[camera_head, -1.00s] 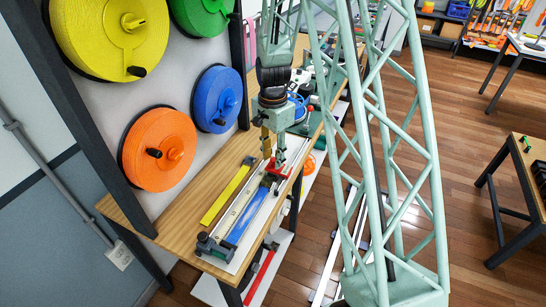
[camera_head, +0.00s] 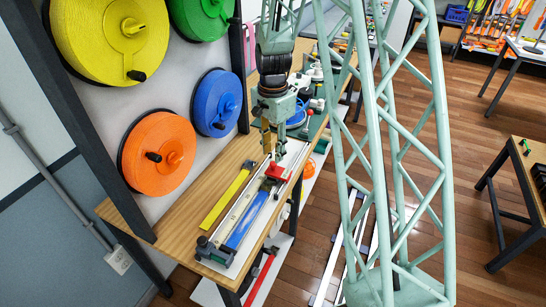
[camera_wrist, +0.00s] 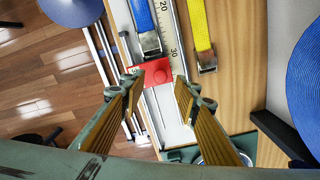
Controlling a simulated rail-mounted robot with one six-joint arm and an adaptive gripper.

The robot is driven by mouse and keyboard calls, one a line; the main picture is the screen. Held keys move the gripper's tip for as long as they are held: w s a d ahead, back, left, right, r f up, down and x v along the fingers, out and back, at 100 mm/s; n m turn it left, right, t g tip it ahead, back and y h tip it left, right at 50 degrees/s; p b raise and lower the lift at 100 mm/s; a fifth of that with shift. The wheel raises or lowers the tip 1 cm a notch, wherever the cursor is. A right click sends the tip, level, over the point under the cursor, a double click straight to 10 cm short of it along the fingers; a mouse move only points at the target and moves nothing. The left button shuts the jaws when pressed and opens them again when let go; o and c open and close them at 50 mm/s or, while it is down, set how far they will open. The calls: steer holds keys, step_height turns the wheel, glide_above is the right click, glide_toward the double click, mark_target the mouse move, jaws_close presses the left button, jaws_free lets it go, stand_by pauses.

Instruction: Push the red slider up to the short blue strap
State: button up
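The red slider (camera_head: 276,171) sits on the white track with a ruler (camera_head: 289,158). In the wrist view the slider (camera_wrist: 153,74) is right by the metal end of the blue strap (camera_wrist: 142,14), near the 30 mark; I cannot tell whether they touch. The blue strap (camera_head: 245,221) lies along the track toward the near end in the head view. My gripper (camera_head: 272,145) is above the track, beyond the slider. In the wrist view its fingers (camera_wrist: 157,88) are apart, one at each side of the slider, with nothing held between them.
A yellow strap (camera_head: 226,198) lies beside the track on the wooden bench (camera_head: 190,213). A dark end block (camera_head: 215,251) stands at the track's near end. Yellow, green, orange (camera_head: 158,152) and blue (camera_head: 217,103) reels hang on the wall at left.

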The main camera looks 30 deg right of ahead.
step_height(320, 180, up, 7)
stand_by(0.6)
stand_by(0.5)
steer(key=s+a+r+n+t+b, duration=0.1)
steer(key=s+a+r+n, duration=0.35)
steer(key=s+r, duration=0.45)
steer(key=s+a+r+n+t, duration=0.1)
steer(key=s+a+r+n, duration=0.2)
steer(key=s+a+r, duration=0.55)
steer(key=s+a+r+n+t, duration=0.1)
steer(key=s+r+n, duration=0.2)
steer(key=s, duration=0.7)
steer(key=s+a+r+n+t+b, duration=0.1)
steer(key=s+a+r+n, duration=0.1)
steer(key=s, duration=0.8)
steer(key=shift+s+r+n, duration=0.3)
steer(key=shift+r+n, duration=0.5)
steer(key=shift+n, duration=0.55)
